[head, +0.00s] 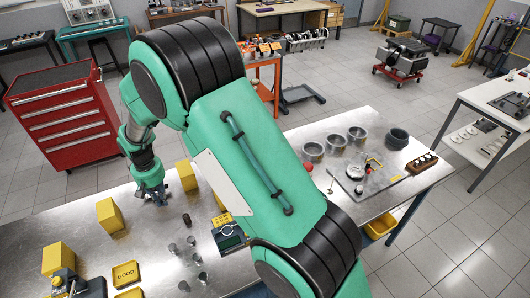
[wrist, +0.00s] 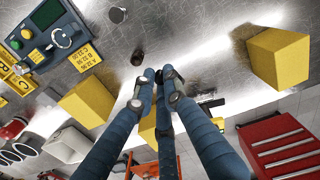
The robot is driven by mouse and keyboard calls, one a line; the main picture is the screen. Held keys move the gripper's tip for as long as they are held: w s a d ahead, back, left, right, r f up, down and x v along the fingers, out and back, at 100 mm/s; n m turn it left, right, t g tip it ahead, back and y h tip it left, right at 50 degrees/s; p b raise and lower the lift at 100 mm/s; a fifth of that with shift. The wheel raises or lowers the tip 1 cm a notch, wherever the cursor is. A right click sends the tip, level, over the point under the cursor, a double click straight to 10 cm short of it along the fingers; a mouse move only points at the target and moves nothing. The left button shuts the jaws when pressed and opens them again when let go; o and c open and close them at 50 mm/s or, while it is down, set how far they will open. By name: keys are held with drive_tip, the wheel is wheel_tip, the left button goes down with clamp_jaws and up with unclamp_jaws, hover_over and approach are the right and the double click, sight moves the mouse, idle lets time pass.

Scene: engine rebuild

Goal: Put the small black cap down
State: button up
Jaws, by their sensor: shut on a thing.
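My gripper (head: 154,198) is at the left part of the steel workbench (head: 150,262), with its fingers pointing down close to the top. In the wrist view its blue fingers (wrist: 158,82) come together at dark tips. They are shut on the small black cap, which the fingertips hide almost wholly. I cannot tell whether the cap touches the bench.
Yellow blocks stand around the gripper, one left (head: 109,216), one behind right (head: 186,176). Several small metal cups (head: 191,240) stand nearer the front. A green-and-yellow device with a display (head: 228,237) is to their right.

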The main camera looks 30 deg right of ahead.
drive_tip(key=w+d+b, duration=0.1)
drive_tip(key=w+d, duration=0.5)
drive_tip(key=d, duration=0.7)
drive_tip(key=w+d, duration=0.6)
drive_tip(key=d, duration=0.7)
drive_tip(key=w+d+b, duration=0.2)
drive_tip(key=d, duration=2.4)
drive_tip(key=shift+s+a+f, duration=0.1)
drive_tip(key=shift+a+f, duration=0.05)
drive_tip(key=shift+f, duration=0.7)
drive_tip(key=shift+a+f, duration=0.2)
drive_tip(key=shift+f, duration=0.65)
drive_tip(key=shift+s+a+f, duration=0.1)
drive_tip(key=shift+a+f, duration=0.05)
drive_tip(key=shift+f, duration=0.7)
drive_tip(key=shift+f, duration=3.15)
drive_tip(key=shift+f, duration=0.1)
drive_tip(key=shift+f, duration=1.75)
